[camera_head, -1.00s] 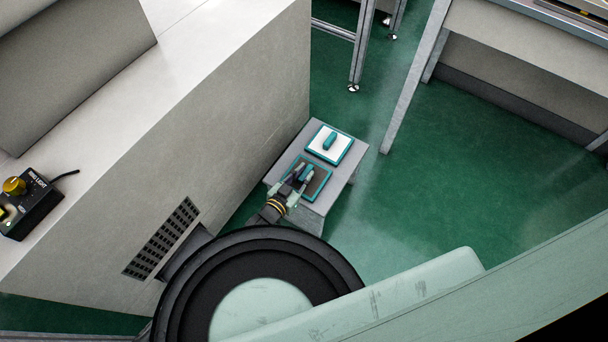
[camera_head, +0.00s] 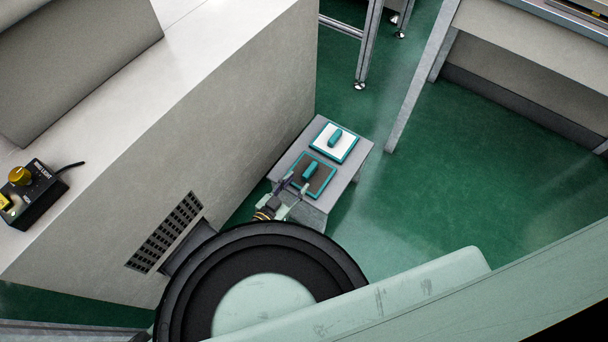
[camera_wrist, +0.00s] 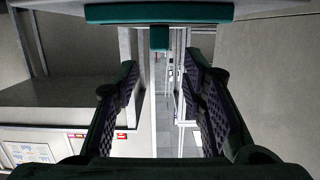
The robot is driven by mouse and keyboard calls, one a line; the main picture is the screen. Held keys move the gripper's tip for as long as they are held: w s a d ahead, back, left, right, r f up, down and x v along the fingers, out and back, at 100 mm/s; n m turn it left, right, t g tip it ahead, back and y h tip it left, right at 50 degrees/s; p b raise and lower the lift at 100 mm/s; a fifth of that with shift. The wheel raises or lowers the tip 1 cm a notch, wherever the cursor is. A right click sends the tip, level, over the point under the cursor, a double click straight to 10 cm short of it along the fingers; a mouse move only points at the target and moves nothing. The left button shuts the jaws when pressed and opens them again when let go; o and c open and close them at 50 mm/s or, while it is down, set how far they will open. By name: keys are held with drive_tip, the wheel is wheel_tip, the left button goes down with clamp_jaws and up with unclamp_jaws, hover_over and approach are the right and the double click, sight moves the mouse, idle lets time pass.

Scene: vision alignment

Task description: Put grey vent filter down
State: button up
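The grey vent filter (camera_head: 325,179), a dark grey square with a teal frame and teal handle, lies flat on the small grey table (camera_head: 338,195). In the wrist view, a teal bar (camera_wrist: 160,13) and a short teal block (camera_wrist: 160,38) beneath it are at the top, beyond the fingertips; they look like the filter's frame and handle. My gripper (camera_head: 297,187) is at the near edge of the grey filter, its fingers spread and apart from the handle. The wrist view shows my gripper (camera_wrist: 162,78) open with nothing between the fingers.
A white filter (camera_head: 347,150) with a teal frame and handle lies beside the grey one, farther back on the table. A large beige cabinet (camera_head: 230,130) with a vent opening (camera_head: 165,232) stands close on the left. Green floor (camera_head: 450,190) is free on the right.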

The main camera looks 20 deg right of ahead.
drive_tip(key=v, duration=0.5)
